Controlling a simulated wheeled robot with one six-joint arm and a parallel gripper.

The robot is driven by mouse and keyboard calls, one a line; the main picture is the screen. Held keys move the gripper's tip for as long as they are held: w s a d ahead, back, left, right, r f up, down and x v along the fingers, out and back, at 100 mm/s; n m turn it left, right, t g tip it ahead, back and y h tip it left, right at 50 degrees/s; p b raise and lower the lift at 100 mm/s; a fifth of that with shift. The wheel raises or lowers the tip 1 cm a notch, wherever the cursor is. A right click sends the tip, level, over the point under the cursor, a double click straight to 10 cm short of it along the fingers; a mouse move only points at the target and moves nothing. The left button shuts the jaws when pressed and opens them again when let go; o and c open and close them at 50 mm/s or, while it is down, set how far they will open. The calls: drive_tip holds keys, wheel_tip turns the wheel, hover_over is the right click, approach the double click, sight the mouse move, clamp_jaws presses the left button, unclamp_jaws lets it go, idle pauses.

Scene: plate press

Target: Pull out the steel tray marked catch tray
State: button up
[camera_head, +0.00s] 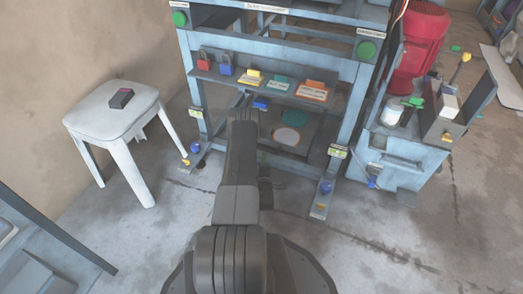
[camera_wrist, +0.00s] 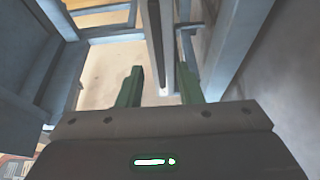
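No steel tray with a readable catch tray mark can be made out in either view. The blue press frame (camera_head: 357,98) stands ahead in the head view, and my arm covers part of its lower opening. My gripper (camera_wrist: 161,78) shows in the wrist view with its two green fingers well apart. A grey bar with a pale end (camera_wrist: 157,45) runs down between the fingers in the picture; I cannot tell whether it is between them or beyond them. In the head view the fingers are hidden by my arm.
A white stool (camera_head: 108,110) with a dark box (camera_head: 121,98) stands left. A rail on the press carries a red padlock (camera_head: 203,62), a blue padlock (camera_head: 226,66) and colored tags (camera_head: 312,91). A blue cabinet (camera_head: 390,160) stands right. The front floor is mostly clear.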

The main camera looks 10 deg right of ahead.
sight(263, 148)
drive_tip(key=b+x, duration=0.1)
drive_tip(key=x, duration=0.6)
drive_tip(key=shift+a+b, duration=0.1)
drive_tip(key=shift+b, duration=0.3)
clamp_jaws()
